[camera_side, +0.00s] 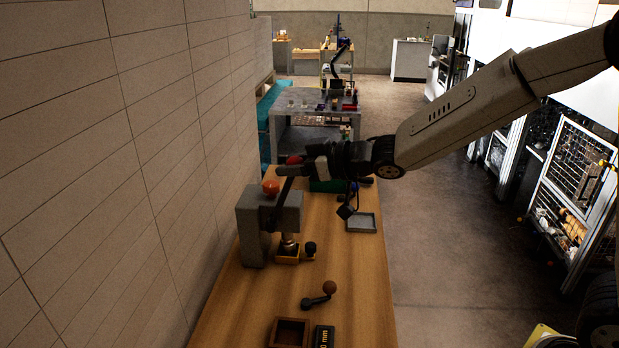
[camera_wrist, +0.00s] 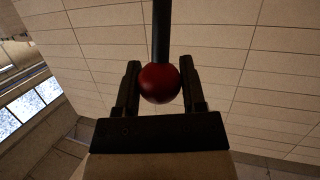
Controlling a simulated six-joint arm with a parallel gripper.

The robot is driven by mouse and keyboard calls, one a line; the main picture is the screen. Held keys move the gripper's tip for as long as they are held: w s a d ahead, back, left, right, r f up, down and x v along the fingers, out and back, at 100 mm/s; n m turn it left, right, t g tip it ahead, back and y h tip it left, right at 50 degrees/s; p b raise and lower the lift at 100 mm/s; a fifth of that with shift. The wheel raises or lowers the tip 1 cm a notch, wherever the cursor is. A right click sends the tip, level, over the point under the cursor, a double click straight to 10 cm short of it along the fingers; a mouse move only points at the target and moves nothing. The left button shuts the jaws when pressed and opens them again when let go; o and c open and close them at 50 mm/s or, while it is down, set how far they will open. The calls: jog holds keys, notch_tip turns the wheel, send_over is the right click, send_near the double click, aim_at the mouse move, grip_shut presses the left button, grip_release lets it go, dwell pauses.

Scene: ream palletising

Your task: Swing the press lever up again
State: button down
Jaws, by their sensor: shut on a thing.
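The grey press (camera_side: 254,225) stands on the wooden bench against the tiled wall. Its dark lever (camera_side: 281,197) runs from the press side up to a red ball knob (camera_side: 294,159), leaning slightly right in the side view. My gripper (camera_side: 300,169) is at the top of the lever, shut on the knob. In the wrist view the red knob (camera_wrist: 160,83) sits between my two fingers, with the black lever rod (camera_wrist: 161,30) beyond it. The press ram (camera_side: 289,243) stands over a yellow-orange block (camera_side: 287,256) at the press foot.
An orange ball (camera_side: 271,187) is on top of the press. A small black knob-like part (camera_side: 310,249) stands beside it. A crank with a brown knob (camera_side: 329,288), a wooden box (camera_side: 289,333) and a grey tray (camera_side: 362,223) are on the bench (camera_side: 355,265). The tiled wall (camera_side: 150,150) is close on the left.

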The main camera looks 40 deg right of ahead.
jog(key=shift+w+a+r+g+h, duration=0.2)
jog(key=shift+w+a+g, duration=0.1)
jog(key=shift+w+a, duration=0.15)
jog(key=shift+w+a+r+g+h, duration=0.2)
jog(key=shift+w+a+g, duration=0.1)
jog(key=shift+a, duration=0.15)
jog(key=w+a+f, duration=0.1)
jog(key=w+a, duration=0.4)
jog(key=a, duration=0.1)
jog(key=shift+w+f, duration=0.15)
jog(key=shift+w, duration=0.15)
jog(key=shift+f, duration=0.1)
jog(key=shift+c, duration=1)
grip_release()
jog(key=shift+d, duration=0.1)
jog(key=shift+d+r, duration=0.1)
jog(key=shift+r, duration=0.15)
